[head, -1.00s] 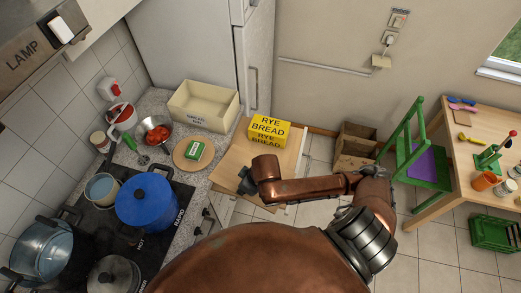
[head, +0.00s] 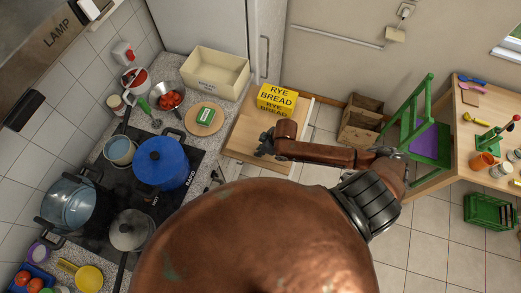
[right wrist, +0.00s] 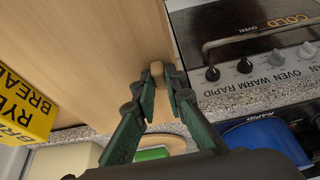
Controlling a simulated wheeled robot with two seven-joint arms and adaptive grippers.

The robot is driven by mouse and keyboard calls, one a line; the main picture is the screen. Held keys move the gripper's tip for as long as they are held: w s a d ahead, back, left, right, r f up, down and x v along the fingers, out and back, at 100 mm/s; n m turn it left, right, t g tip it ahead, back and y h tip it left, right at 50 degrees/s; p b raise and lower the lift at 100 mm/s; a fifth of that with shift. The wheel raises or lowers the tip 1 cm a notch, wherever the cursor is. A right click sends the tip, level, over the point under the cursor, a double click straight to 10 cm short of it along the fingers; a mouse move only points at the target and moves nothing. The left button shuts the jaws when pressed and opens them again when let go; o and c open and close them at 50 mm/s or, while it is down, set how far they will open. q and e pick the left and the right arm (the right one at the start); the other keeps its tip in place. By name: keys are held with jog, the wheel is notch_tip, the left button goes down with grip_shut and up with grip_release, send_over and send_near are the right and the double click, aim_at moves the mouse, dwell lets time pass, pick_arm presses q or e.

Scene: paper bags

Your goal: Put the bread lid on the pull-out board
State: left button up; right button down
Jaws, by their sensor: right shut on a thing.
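My right gripper (head: 262,146) is over the light wooden pull-out board (head: 242,136) beside the counter. In the right wrist view its green fingers (right wrist: 158,88) are shut on a small pale wooden piece (right wrist: 157,70) at the edge of the wooden surface (right wrist: 90,50). I cannot tell whether this piece is part of the board or of a lid. A yellow block marked RYE BREAD (head: 278,97) sits at the far end of the board; it also shows in the right wrist view (right wrist: 22,105). No separate bread lid can be made out. My left gripper is not in view.
An open cream bin (head: 235,75) and a round board with a green packet (head: 205,116) are on the counter. A blue pot (head: 162,163) and other pans stand on the hob to the left.

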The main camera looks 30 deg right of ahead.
jog(key=shift+w+d+f, duration=0.3)
jog(key=shift+w+f, duration=0.15)
jog(key=shift+f, duration=0.1)
jog(key=shift+w+d+f, duration=0.25)
jog(key=shift+w+f, duration=0.2)
jog(key=shift+f, duration=0.1)
jog(key=shift+w+d+f, duration=0.1)
jog(key=shift+d+f, duration=0.05)
jog(key=shift+f, duration=1.65)
jog(key=c, duration=2)
grip_release()
jog(key=shift+o, duration=0.2)
jog(key=v, duration=1.2)
